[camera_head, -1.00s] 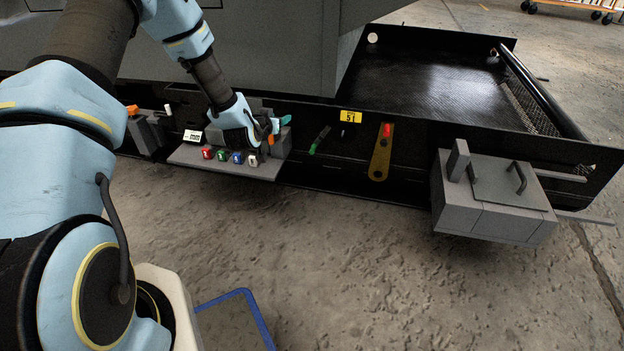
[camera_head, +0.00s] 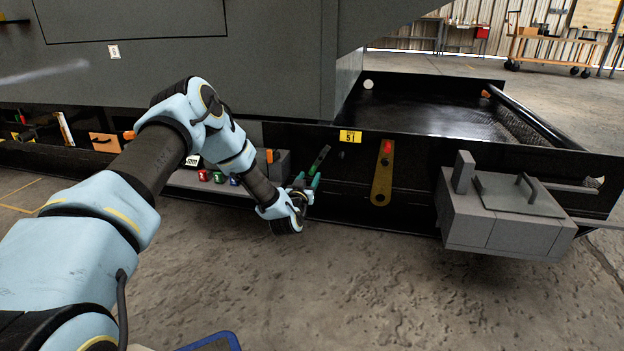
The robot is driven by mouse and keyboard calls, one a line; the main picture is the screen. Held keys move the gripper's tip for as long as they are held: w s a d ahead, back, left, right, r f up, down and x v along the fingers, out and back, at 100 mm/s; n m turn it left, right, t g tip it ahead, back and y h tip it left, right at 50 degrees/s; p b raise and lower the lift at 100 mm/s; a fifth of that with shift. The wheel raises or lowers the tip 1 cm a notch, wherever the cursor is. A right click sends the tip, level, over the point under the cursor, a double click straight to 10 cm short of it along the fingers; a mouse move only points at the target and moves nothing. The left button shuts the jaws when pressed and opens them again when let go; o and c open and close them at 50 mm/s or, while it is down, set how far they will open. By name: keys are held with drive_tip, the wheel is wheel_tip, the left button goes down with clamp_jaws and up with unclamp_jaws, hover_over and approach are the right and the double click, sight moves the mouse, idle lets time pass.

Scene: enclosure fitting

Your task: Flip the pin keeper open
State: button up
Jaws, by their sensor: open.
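My gripper (camera_head: 308,181) is open, with its teal fingertips pointing up at the front of the black panel. It is just below a small slanted green-and-black lever (camera_head: 319,158); I cannot tell whether they touch. To the right, a brass-coloured bar (camera_head: 381,182) with a red piece at its top and a hole at its lower end hangs on the same panel. No label tells which of these is the pin keeper. My wrist hides part of the panel's lower edge.
A grey ledge with red (camera_head: 203,175) and green (camera_head: 219,177) knobs is left of my gripper, partly behind my arm. An orange piece (camera_head: 269,156) stands above it. A grey box with a handle (camera_head: 508,210) juts out at right. A yellow "51" tag (camera_head: 350,137) is above the levers.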

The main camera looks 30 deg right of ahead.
sight(312, 169)
drive_tip(key=shift+b+x, duration=0.8)
drive_tip(key=shift+x, duration=1.5)
clamp_jaws()
